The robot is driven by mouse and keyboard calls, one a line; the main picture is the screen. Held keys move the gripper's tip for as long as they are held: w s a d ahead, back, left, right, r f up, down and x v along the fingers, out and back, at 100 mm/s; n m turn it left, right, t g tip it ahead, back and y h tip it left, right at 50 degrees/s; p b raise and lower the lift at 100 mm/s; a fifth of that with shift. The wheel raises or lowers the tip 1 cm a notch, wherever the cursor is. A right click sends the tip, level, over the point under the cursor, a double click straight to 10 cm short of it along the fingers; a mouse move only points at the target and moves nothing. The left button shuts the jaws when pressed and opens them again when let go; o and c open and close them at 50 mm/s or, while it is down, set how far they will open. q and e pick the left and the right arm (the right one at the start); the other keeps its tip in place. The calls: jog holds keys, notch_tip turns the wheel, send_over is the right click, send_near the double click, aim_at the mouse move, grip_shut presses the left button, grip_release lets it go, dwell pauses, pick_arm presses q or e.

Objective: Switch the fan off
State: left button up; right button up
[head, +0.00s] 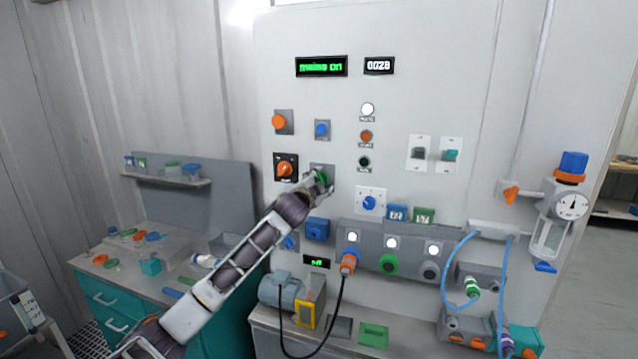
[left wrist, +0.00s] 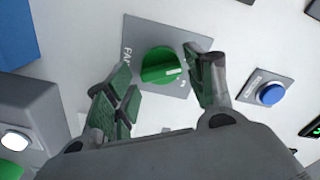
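The fan switch is a green rotary knob (left wrist: 160,66) on a grey plate marked FAN (left wrist: 127,55). Its white pointer line points right in the left wrist view, tilted slightly up. In the head view the green knob (head: 323,177) is partly hidden by my left gripper (head: 318,184). In the left wrist view my left gripper (left wrist: 162,82) is open, with one dark green finger pad on each side of the knob. Small gaps seem to show between the pads and the knob; contact is hard to judge. My right gripper is in neither view.
A blue button (left wrist: 269,93) sits beside the fan plate. An orange rotary knob (head: 286,168) is close left of the gripper, and a blue dial (head: 369,202) is to its right. Below are a blue box (head: 318,229) and a grey socket strip (head: 410,248).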

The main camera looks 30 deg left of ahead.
pick_arm(q)
jog(key=shift+o, duration=0.3)
jog(key=shift+s, duration=0.15)
jog(key=v, duration=1.1)
jog(key=shift+s, duration=0.35)
dwell(0.4)
jog(key=shift+d, duration=0.2)
dwell(0.3)
